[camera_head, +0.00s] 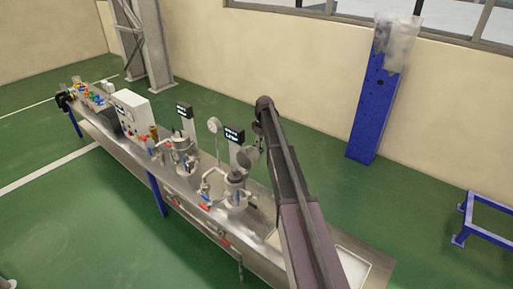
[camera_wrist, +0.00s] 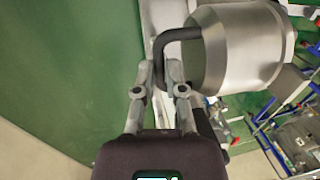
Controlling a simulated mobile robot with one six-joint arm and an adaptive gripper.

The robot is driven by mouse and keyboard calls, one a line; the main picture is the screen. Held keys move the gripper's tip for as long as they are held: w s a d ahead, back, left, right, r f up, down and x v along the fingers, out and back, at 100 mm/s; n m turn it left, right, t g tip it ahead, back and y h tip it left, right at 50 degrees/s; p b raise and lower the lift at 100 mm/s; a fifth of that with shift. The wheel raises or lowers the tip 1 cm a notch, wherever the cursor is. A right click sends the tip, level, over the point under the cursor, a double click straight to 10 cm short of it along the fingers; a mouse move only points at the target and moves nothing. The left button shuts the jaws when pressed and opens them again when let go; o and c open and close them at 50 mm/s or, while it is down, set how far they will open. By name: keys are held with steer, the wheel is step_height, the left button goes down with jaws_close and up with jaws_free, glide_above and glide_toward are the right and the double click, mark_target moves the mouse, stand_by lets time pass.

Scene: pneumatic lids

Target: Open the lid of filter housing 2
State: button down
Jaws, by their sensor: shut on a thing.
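Filter housing 2 (camera_head: 236,194) appears to be the nearer of two metal housings on the bench, beside a dark sign (camera_head: 234,135) too small to read surely. Its round grey lid (camera_head: 248,158) stands raised and tilted above the housing body. In the wrist view the lid (camera_wrist: 245,48) is a silver cylinder with a dark bent handle (camera_wrist: 180,34). My gripper (camera_wrist: 161,72) is shut on this handle, with one finger on each side of it. In the head view my arm reaches down beside the lid, and the fingertips are too small to make out.
The other filter housing (camera_head: 184,158) stands farther along the steel bench (camera_head: 130,150), with a white control box (camera_head: 131,110) beyond it. A pressure gauge (camera_head: 214,125) rises between the housings. A blue post (camera_head: 372,110) stands by the wall. The green floor around is mostly clear.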

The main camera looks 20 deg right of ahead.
steer(key=shift+w+d+f+b, duration=0.2)
steer(key=shift+d+f+b, duration=0.25)
steer(key=shift+f+b, duration=0.2)
steer(key=shift+w+d+f+b, duration=0.15)
steer(key=shift+d+f+b, duration=0.35)
steer(key=shift+b, duration=0.2)
steer(key=shift+w+d+f, duration=0.15)
steer(key=shift+w+f, duration=0.2)
steer(key=shift+f, duration=0.05)
steer(key=c, duration=0.7)
jaws_free()
steer(key=shift+c, duration=0.2)
steer(key=shift+w+d+f, duration=0.1)
steer(key=shift+w+f, duration=0.05)
steer(key=shift+f, duration=0.05)
steer(key=shift+r, duration=0.1)
